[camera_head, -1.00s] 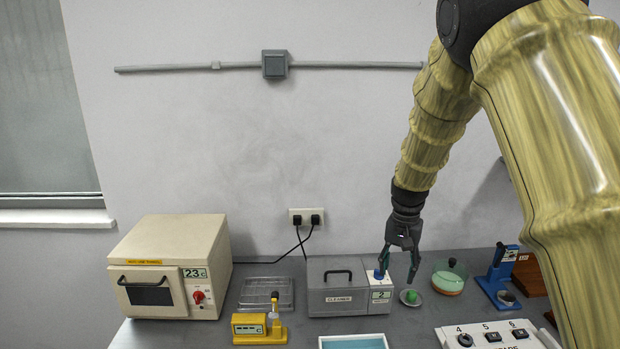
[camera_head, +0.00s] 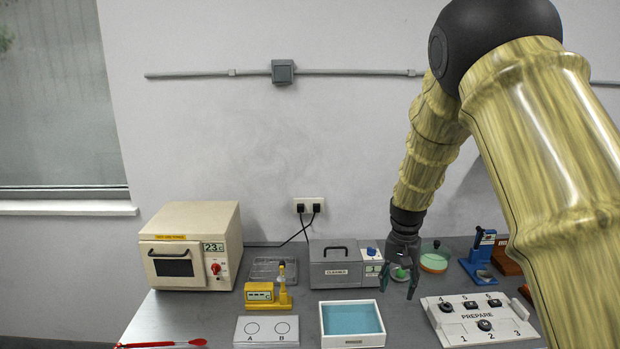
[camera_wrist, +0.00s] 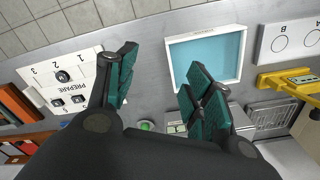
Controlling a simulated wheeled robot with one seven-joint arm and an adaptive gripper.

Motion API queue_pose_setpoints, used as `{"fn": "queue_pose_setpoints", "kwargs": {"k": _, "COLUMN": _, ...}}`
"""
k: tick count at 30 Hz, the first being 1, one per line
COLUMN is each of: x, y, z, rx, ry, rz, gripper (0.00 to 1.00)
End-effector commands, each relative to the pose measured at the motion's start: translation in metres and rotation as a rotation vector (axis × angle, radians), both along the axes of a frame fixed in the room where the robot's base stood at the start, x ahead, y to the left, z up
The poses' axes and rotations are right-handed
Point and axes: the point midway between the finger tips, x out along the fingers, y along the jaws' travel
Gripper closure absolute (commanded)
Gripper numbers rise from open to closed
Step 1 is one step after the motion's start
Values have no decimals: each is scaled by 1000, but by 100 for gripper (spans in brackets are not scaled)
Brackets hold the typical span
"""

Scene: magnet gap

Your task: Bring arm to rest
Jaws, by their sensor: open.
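My gripper (camera_head: 400,275) is open and empty in the head view, pointing down above the bench beside the grey cleaner box (camera_head: 333,264). My arm comes down from the upper right.
On the bench (camera_head: 180,325) stand a cream oven (camera_head: 195,228), a yellow device (camera_head: 262,295), a white tray with a blue floor (camera_head: 324,343), an A/B plate (camera_head: 266,342), a PREPARE board (camera_head: 470,332), a green-orange dish (camera_head: 434,262) and a blue stand (camera_head: 478,262). A red tool (camera_head: 160,345) lies front left.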

Motion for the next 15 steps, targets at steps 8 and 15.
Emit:
{"fn": "queue_pose_setpoints", "kwargs": {"k": 8, "x": -31, "y": -8, "z": -63, "rx": -14, "ry": 3, "rz": 27, "gripper": 48}}
{"fn": "queue_pose_setpoints", "kwargs": {"k": 15, "x": -77, "y": -16, "z": -160, "rx": -35, "ry": 15, "rz": 80, "gripper": 48}}
